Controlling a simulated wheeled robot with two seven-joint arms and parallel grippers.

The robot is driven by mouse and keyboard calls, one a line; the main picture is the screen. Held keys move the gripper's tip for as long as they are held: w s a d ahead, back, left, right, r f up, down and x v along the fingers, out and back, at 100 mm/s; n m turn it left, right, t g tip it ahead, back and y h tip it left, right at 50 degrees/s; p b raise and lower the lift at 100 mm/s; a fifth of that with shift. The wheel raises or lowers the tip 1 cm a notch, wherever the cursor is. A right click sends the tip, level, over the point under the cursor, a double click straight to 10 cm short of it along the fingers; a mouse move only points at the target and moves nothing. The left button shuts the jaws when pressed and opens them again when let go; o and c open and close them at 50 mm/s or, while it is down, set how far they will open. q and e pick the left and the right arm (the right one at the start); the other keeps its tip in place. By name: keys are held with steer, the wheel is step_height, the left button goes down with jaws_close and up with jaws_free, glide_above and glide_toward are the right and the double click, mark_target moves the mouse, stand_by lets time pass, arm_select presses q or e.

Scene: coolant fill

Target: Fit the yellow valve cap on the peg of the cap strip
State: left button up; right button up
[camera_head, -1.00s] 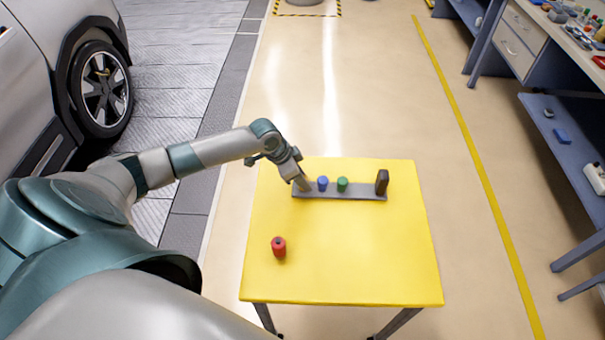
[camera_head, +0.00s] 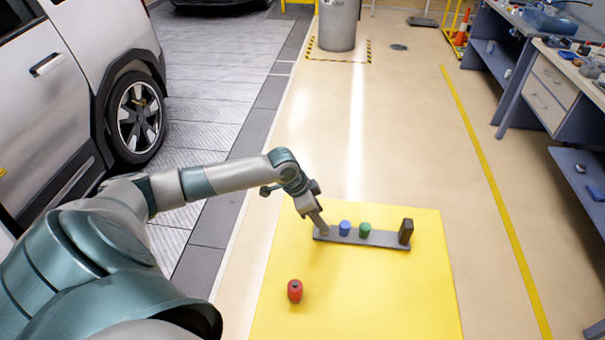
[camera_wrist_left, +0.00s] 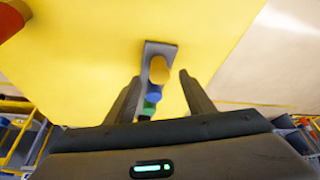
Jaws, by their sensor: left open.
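The cap strip (camera_head: 375,242) is a grey bar lying on the yellow table. In the left wrist view, the yellow-orange valve cap (camera_wrist_left: 159,70) stands at the strip's near end (camera_wrist_left: 160,46); the peg under it is hidden. My left gripper (camera_head: 321,231) is at the strip's left end in the head view and hides the yellow cap there. In the wrist view its two fingers (camera_wrist_left: 158,80) are apart, one on each side of the cap, with gaps visible. A blue cap (camera_head: 345,228) and a green cap (camera_head: 365,230) stand along the strip. My right gripper is out of view.
A dark upright block (camera_head: 406,231) stands at the strip's right end. A red cylinder (camera_head: 295,291) stands alone on the yellow table (camera_head: 380,300), whose front part is otherwise clear. A car (camera_head: 75,80) is at left, workbenches (camera_head: 545,90) at right.

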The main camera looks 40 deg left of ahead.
arm_select(q)
steer(key=b+v, duration=0.3)
steer(key=v, duration=1)
steer(key=shift+s+a+f, duration=0.1)
stand_by(0.6)
